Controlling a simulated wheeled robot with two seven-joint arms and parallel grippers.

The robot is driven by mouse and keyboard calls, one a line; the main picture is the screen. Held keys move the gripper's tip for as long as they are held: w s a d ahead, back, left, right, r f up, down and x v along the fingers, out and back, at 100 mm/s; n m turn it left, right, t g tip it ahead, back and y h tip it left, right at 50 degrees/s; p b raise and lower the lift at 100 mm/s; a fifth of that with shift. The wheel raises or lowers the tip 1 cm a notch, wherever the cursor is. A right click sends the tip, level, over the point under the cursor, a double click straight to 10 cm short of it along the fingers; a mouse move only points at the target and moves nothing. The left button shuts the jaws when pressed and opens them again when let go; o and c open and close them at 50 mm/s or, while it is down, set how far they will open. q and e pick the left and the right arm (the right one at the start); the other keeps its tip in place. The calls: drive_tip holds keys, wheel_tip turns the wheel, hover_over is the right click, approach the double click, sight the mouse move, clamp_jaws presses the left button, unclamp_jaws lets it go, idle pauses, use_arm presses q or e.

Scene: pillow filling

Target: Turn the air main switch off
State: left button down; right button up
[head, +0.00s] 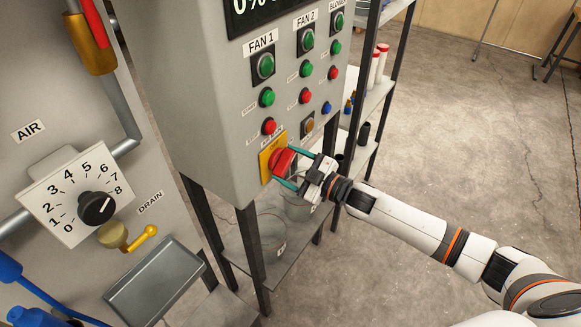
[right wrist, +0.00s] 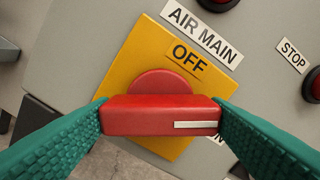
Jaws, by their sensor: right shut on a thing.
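The air main switch (head: 282,160) is a red rotary handle on a yellow plate (head: 266,158), low on the grey control panel. In the right wrist view the red handle (right wrist: 150,116) is a bar with a white stripe at its right end. The OFF label (right wrist: 187,58) is above the handle. A second label, of which only an N shows, is partly hidden near the striped end. My right gripper (head: 284,166) is shut on the handle, one green finger at each end of the bar. My left gripper is not in view.
Fan buttons (head: 266,97) sit above the switch; a red STOP button (right wrist: 313,85) is near it in the right wrist view. An AIR dial (head: 95,207), yellow drain valve (head: 140,239) and metal tray (head: 153,283) are at left. A shelf rack (head: 375,95) stands behind.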

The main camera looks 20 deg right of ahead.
drive_tip(key=n+b, duration=0.1)
drive_tip(key=n, duration=0.4)
drive_tip(key=shift+f+n, duration=0.1)
drive_tip(key=shift+n, duration=0.2)
drive_tip(key=n+b, duration=0.2)
drive_tip(key=n, duration=0.3)
drive_tip(key=shift+n, duration=0.4)
drive_tip(key=o, duration=1)
drive_tip(key=shift+b+v, duration=2)
drive_tip(key=shift+v, duration=4)
